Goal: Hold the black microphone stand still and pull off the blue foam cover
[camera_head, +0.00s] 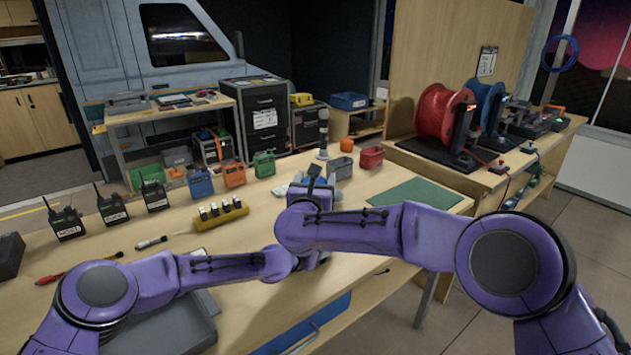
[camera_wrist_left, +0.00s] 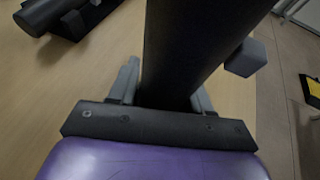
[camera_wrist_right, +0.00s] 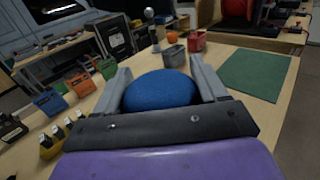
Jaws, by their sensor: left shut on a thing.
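In the left wrist view, the thick dark shaft of the black microphone stand (camera_wrist_left: 195,45) runs between the fingers of my left gripper (camera_wrist_left: 165,85), which is shut on it. In the right wrist view, the round blue foam cover (camera_wrist_right: 160,90) sits between the two fingers of my right gripper (camera_wrist_right: 160,68). The fingers lie close along both sides of the cover; whether they press on it cannot be told. In the head view, my purple arms meet over the table and hide most of the stand and my left gripper.
A yellow battery holder (camera_head: 220,216), several radios and a marker (camera_head: 152,242) lie left on the table (camera_head: 240,270). A green mat (camera_head: 415,194) lies right. Behind stand a silver-headed microphone (camera_wrist_right: 150,13), a grey bin (camera_head: 341,168) and a red bin (camera_head: 371,158).

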